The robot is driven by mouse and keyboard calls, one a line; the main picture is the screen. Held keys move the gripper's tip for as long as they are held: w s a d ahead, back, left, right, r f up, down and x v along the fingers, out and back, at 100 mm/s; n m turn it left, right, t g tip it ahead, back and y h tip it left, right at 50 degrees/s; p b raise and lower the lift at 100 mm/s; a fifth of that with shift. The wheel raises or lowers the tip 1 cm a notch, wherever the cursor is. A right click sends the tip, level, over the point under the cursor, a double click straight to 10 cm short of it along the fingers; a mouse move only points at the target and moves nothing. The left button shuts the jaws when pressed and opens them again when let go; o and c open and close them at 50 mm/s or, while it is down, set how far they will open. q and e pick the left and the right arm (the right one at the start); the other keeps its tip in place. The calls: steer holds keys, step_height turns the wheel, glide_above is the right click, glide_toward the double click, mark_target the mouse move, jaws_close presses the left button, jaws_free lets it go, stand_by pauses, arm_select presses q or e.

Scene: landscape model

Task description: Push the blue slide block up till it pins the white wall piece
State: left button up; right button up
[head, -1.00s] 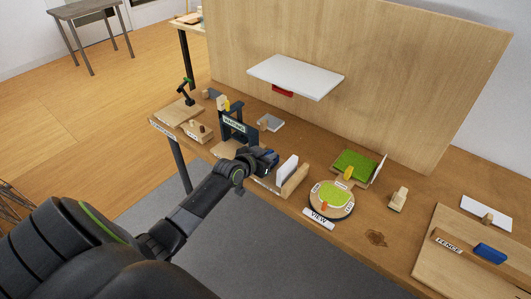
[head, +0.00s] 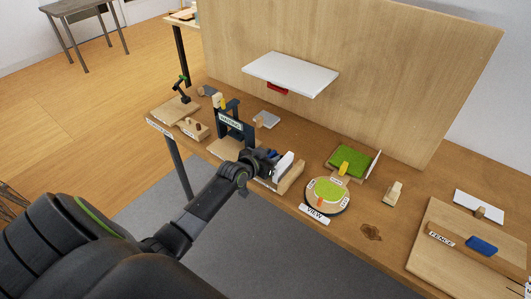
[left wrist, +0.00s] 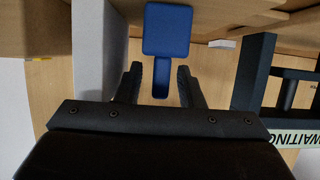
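A blue block (left wrist: 167,30) with a narrower blue stem shows in the left wrist view; a bit of blue (head: 272,154) also shows at my gripper in the head view. My left gripper (left wrist: 160,88) is open, its fingers on either side of the stem, with a visible gap on each side. In the head view my left gripper (head: 266,161) is just left of the upright white wall piece (head: 284,165), beside a wooden block. A pale upright face (left wrist: 92,50) left of the fingers may be this piece. Contact there is hidden. My right gripper is not in view.
The black frame labelled WAITING (head: 230,122) stands close left of my gripper. The round VIEW stand (head: 326,195) is to the right. Another blue block (head: 482,245) lies on the FENCE board (head: 440,270) at far right. A white shelf (head: 290,75) overhangs behind.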

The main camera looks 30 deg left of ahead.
arm_select(q)
steer(key=v, duration=1.7)
steer(key=shift+s, duration=0.2)
steer(key=shift+c, duration=0.3)
